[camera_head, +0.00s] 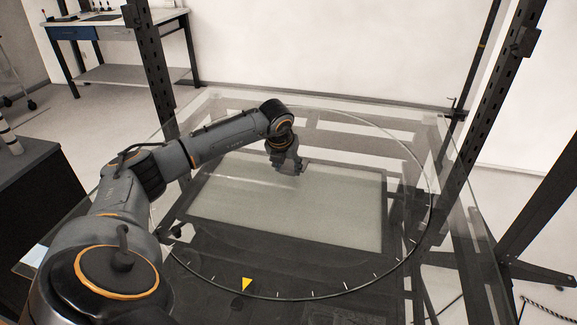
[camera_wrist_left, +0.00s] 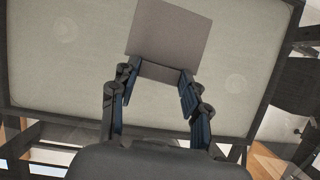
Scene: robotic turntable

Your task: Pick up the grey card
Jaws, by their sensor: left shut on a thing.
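The grey card (camera_wrist_left: 170,28) is a flat square at the top middle of the left wrist view, with a darker strip along its near edge. My left gripper (camera_wrist_left: 158,80) has its two fingers on either side of that near edge and is shut on the card. In the head view my left gripper (camera_head: 290,166) points down over the pale rectangular panel (camera_head: 330,215) of the glass turntable. The card is too small and dark to make out clearly there. I cannot tell whether it touches the surface. My right gripper is in neither view.
The round glass turntable (camera_head: 350,291) has a ring of tick marks and a yellow triangle (camera_head: 247,284) at its near side. Dark upright posts (camera_head: 152,75) stand around it. A workbench (camera_head: 110,25) stands at the back left. The panel around the gripper is clear.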

